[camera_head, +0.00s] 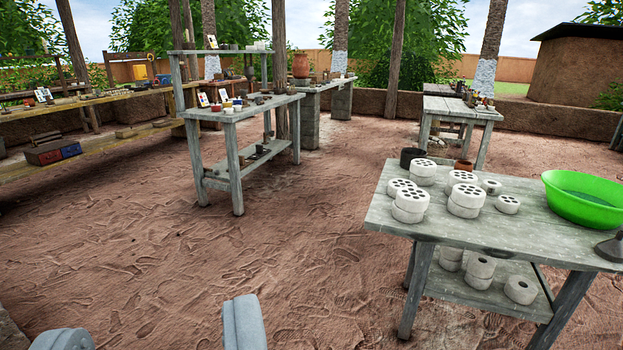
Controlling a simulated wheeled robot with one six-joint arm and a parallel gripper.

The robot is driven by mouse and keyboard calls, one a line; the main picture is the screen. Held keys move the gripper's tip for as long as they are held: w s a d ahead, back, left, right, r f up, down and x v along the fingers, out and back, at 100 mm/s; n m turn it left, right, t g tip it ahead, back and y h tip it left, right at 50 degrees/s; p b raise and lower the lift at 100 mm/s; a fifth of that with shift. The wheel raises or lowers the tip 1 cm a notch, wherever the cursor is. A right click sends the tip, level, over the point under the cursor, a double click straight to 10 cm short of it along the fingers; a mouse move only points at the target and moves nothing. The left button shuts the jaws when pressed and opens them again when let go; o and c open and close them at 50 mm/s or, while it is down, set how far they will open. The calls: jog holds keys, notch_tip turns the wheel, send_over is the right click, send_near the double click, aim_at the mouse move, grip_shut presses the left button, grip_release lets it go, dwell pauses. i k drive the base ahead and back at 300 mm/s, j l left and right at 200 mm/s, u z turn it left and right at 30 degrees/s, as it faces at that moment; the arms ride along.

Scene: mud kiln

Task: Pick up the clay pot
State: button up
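A large reddish-brown clay pot (301,65) stands upright at the back, by the far grey table behind the middle workbench. A much smaller terracotta pot (463,166) sits at the back edge of the near right table, partly hidden by white perforated blocks. The frame does not show which one is the task's clay pot. My gripper (153,334) shows at the bottom left as two grey fingertips set wide apart. It is open, with only bare ground seen between the fingers. It is far from both pots.
The near right table (520,240) holds white perforated blocks (465,198), a dark cup (411,157) and a green basin (587,197). A grey workbench (240,113) stands mid-left, with wooden shelves (90,105) further left. Wooden posts rise behind. The reddish dirt floor between is clear.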

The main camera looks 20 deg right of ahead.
aim_at(463, 168)
jog(key=i+z, duration=0.6)
jog(key=z, duration=0.25)
jog(key=i+j+z, duration=0.25)
jog(key=z, duration=0.15)
